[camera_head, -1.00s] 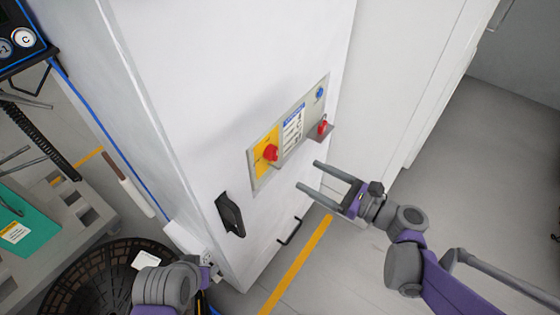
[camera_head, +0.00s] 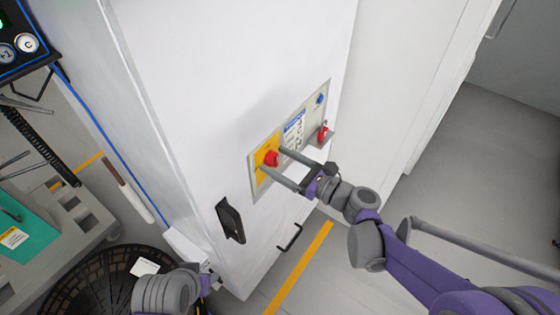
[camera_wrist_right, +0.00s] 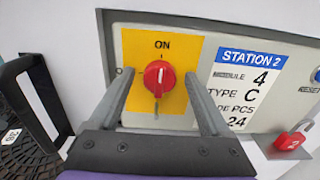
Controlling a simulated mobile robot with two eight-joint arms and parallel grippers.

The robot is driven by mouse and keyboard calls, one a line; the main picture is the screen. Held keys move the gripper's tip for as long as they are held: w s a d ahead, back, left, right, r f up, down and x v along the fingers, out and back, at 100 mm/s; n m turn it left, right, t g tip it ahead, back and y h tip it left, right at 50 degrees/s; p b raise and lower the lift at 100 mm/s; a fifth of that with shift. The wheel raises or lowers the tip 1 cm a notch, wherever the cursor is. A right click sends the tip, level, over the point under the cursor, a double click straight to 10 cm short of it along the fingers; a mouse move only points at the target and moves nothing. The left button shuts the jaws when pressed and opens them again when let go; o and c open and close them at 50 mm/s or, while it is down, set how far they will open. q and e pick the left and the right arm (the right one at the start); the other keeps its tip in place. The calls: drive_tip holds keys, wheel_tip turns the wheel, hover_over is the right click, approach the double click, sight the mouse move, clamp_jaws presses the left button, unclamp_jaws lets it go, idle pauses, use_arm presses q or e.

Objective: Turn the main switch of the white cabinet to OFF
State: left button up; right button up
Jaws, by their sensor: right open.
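The white cabinet (camera_head: 190,90) stands in the middle of the head view. Its panel has a red rotary main switch (camera_head: 271,158) on a yellow plate (camera_head: 259,178). In the right wrist view the red switch (camera_wrist_right: 159,78) has its white mark up, toward the word ON. My right gripper (camera_head: 272,158) is open, with its two fingers on either side of the switch; I cannot tell if they touch it. The fingers also show in the right wrist view (camera_wrist_right: 160,86). My left arm shows at the bottom of the head view, but its gripper fingers cannot be made out.
A black door handle (camera_head: 230,218) is at lower left. A dark basket (camera_head: 85,285) stands on the floor.

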clamp_jaws()
idle(0.3)
drive_tip(key=shift+n, duration=0.3)
drive_tip(key=n, duration=0.3)
drive_tip(key=shift+n, duration=0.3)
drive_tip(key=n, duration=0.4)
drive_tip(key=shift+s+n, duration=0.1)
drive_tip(key=shift+n, duration=0.2)
drive_tip(key=n, duration=0.4)
drive_tip(key=shift+a+f+p, duration=0.1)
drive_tip(key=shift+p, duration=0.2)
drive_tip(key=n, duration=0.5)
drive_tip(key=shift+f, duration=0.1)
